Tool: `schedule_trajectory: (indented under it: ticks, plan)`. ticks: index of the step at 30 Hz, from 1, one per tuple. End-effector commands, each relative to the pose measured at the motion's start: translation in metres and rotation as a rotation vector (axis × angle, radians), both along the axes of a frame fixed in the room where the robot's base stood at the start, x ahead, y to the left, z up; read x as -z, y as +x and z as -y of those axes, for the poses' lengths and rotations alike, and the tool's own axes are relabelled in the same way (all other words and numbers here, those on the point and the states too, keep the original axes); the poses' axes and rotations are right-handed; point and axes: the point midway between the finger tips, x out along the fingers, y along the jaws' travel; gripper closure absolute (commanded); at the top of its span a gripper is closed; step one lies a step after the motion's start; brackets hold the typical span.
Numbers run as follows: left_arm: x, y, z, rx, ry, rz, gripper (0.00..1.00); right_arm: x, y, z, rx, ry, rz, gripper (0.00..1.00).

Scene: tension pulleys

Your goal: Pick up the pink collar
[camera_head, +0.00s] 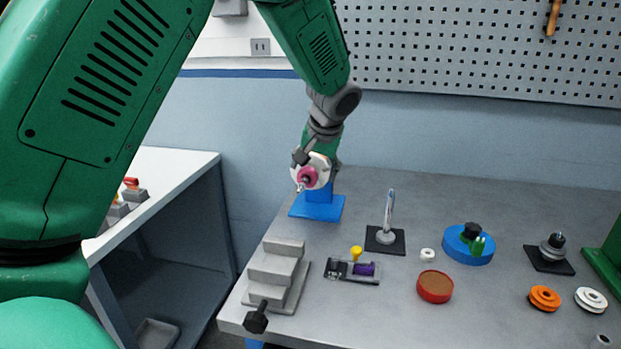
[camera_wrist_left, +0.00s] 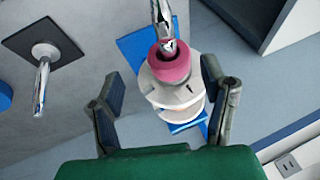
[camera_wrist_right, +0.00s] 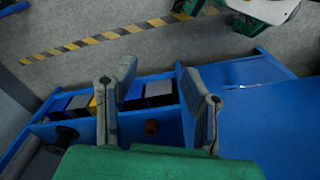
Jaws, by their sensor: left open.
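The pink collar (camera_head: 308,177) sits on a metal shaft at the front of a white pulley (camera_head: 320,164) on a blue stand (camera_head: 318,207), at the table's far left. In the left wrist view the pink collar (camera_wrist_left: 173,69) is around the shiny shaft, against the white pulley (camera_wrist_left: 158,88). My left gripper (camera_head: 316,160) is open, its fingers (camera_wrist_left: 165,92) on either side of the pulley and collar with gaps showing; it holds nothing. My right gripper (camera_wrist_right: 158,84) is open and empty, away from the collar, above a blue surface with a compartmented tray.
A grey stepped block (camera_head: 276,268) stands at the table's front left. A black base with an upright shaft (camera_head: 388,230), a red round dish (camera_head: 435,287) and a blue disc (camera_head: 467,244) lie to the right. A pegboard wall is behind.

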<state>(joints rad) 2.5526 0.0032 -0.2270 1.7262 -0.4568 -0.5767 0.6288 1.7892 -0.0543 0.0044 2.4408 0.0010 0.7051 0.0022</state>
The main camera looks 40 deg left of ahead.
Motion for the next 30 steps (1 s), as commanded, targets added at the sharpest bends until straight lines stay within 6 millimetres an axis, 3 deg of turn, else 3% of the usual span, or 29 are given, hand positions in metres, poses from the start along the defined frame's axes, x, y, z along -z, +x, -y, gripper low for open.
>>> schedule_trajectory:
  ticks: [6, 14, 15, 19, 20, 30]
  plan:
    - [0.031, 0.008, -0.023, -0.003, -0.010, -0.005, 0.34, -0.001, 0.000, 0.000, 0.000, 0.000, 0.000, 0.60]
    - [0.032, 0.008, -0.022, -0.003, -0.006, -0.002, 0.34, -0.001, 0.000, 0.000, -0.001, 0.001, 0.000, 0.60]
    - [0.031, 0.008, -0.021, -0.003, -0.005, -0.001, 0.38, -0.001, 0.000, 0.000, -0.001, 0.001, 0.000, 0.60]
    - [0.029, 0.008, -0.016, -0.002, -0.001, -0.002, 0.84, -0.001, 0.000, 0.000, -0.001, 0.000, 0.000, 0.60]
    - [0.029, 0.008, -0.016, -0.003, 0.001, -0.003, 0.89, -0.001, 0.000, 0.000, -0.001, 0.000, 0.000, 0.60]
    - [0.028, 0.010, -0.018, 0.002, -0.006, 0.005, 0.93, -0.002, 0.000, 0.000, 0.000, 0.000, 0.000, 0.60]
